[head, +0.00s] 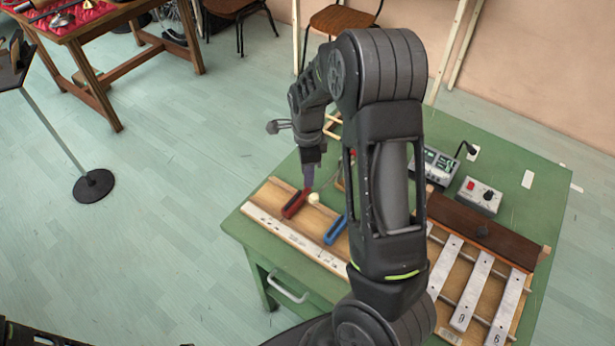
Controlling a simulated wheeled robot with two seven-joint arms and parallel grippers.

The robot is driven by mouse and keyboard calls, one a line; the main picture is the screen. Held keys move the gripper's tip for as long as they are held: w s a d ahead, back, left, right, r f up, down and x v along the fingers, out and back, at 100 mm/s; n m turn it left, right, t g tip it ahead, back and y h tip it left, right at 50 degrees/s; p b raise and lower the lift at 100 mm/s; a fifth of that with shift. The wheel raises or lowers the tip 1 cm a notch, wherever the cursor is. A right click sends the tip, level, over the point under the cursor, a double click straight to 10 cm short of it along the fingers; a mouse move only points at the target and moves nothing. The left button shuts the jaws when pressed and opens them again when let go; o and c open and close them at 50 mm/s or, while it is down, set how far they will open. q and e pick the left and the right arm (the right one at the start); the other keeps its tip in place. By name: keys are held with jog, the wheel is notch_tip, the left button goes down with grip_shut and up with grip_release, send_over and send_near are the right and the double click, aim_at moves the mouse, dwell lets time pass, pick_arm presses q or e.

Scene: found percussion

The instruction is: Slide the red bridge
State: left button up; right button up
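The red bridge (294,205) is a small red block on the wooden board (272,192), near its left end on the green table. My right arm reaches over the table from the bottom right. My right gripper (308,184) points down at the far end of the red bridge. It looks very close to it, but I cannot tell if it touches. Its fingers are too small and edge-on to show whether they are open or shut. A blue bridge (335,230) sits to the right on the same board. My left gripper is not in view.
A small pale round piece (314,198) lies just right of the red bridge. A white ruled strip (296,243) runs along the board's front edge. Metal bars (472,290), a grey box with a red button (478,196) and a metering device (440,164) occupy the table's right side.

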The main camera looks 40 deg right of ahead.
jog(key=shift+f, duration=1.45)
jog(key=shift+c, duration=0.6)
grip_shut()
